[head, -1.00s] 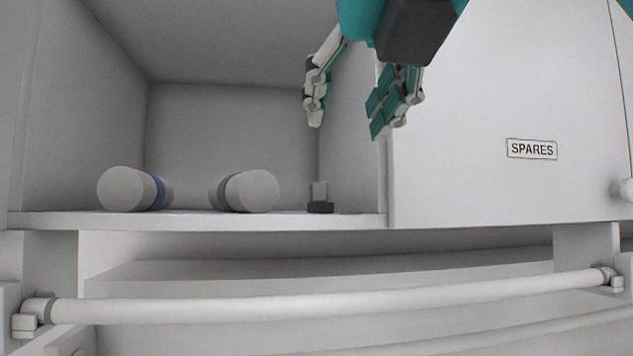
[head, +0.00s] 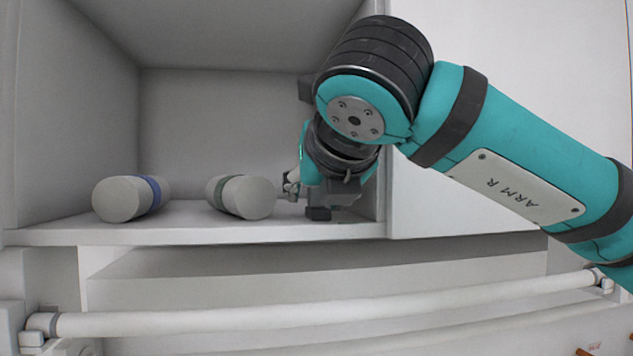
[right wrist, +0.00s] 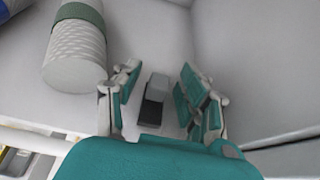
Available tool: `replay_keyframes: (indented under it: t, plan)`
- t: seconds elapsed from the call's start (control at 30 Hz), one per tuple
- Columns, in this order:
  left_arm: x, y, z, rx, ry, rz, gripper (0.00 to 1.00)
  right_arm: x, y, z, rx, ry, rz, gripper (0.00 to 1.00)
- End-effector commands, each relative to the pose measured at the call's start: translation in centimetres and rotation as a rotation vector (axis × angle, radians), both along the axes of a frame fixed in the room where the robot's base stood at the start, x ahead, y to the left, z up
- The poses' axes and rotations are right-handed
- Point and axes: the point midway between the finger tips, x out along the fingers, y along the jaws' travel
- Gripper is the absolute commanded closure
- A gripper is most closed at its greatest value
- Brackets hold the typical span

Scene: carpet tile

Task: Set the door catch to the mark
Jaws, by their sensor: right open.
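The door catch, a small dark block with a grey top, sits on the cabinet shelf near the right inner wall. In the head view its dark base (head: 318,213) shows at the shelf's front edge, and my right arm covers most of the rest. In the right wrist view the grey part (right wrist: 158,87) and dark base (right wrist: 151,113) lie between the fingers of my right gripper (right wrist: 160,88). Those fingers are open, one on each side, with a gap visible. In the head view the right gripper (head: 293,184) is mostly hidden behind its wrist. I cannot make out a mark. My left gripper is not in view.
Two cylinders lie on the shelf (head: 190,233), one with a blue band (head: 120,199) and one with a green-grey band (head: 248,197). The green-grey one (right wrist: 75,50) is just left of my right gripper. A white rail (head: 300,314) runs below the shelf.

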Motion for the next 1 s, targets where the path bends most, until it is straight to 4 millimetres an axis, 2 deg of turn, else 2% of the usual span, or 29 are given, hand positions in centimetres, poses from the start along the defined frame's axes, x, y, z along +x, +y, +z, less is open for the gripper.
replay_keyframes:
  t: [0.17,0.5,0.83,1.0]
  plan:
    - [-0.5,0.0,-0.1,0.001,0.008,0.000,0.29,0.0,0.0,0.0,0.000,-0.001,0.000,0.58]
    - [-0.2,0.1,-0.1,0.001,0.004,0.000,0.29,0.0,0.0,0.0,0.001,-0.001,0.001,1.00]
    - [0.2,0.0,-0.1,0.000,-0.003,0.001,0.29,-0.1,0.0,0.0,0.000,0.000,0.001,1.00]
    - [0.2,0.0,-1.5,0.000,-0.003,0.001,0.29,-0.8,0.0,-0.4,0.003,-0.003,0.002,1.00]
